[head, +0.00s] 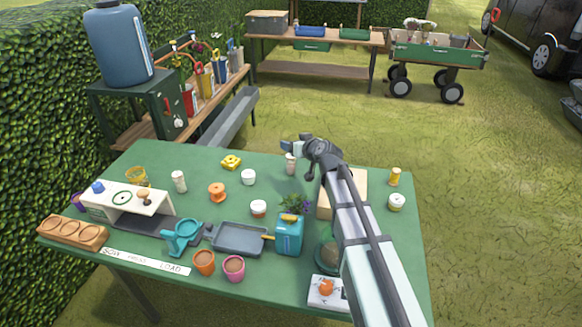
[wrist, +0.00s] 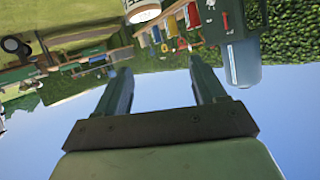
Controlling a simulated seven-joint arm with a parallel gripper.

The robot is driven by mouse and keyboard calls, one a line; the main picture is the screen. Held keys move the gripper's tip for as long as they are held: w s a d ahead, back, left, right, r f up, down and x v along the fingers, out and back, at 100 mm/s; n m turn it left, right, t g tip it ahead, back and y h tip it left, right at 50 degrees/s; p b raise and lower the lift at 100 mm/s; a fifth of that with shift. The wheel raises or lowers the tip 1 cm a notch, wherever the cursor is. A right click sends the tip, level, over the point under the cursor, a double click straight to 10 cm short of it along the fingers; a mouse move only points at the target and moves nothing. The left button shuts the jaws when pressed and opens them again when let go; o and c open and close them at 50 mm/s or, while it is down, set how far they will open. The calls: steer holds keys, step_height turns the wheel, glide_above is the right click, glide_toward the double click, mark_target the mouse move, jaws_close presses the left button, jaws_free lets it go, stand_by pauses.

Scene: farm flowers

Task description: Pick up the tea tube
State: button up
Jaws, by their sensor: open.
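I cannot tell for certain which object is the tea tube. A small whitish cylinder (head: 291,164) with a brownish top stands upright on the green table, just under my gripper (head: 292,146). Other upright candidates are a white cylinder (head: 178,181) at the left and a yellow-orange one (head: 395,176) at the right. In the wrist view, my gripper (wrist: 158,75) is open with nothing between its fingers. A white cylindrical container (wrist: 143,10) with a dark band shows at that view's top edge, beyond the fingertips and partly cut off.
The green table (head: 130,172) holds small pots, a grey tray (head: 239,238), a blue carton (head: 289,236) and a white-topped stand (head: 125,199). A wooden box (head: 352,190) is partly behind my arm. A yellow flower-shaped piece (head: 231,162) lies left of my gripper.

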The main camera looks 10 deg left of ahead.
mark_target(289, 157)
steer(key=shift+n, duration=0.8)
steer(key=shift+f, duration=3.55)
steer(key=x, duration=0.5)
steer(key=shift+c, duration=0.5)
steer(key=c, duration=1)
steer(key=shift+r, duration=0.1)
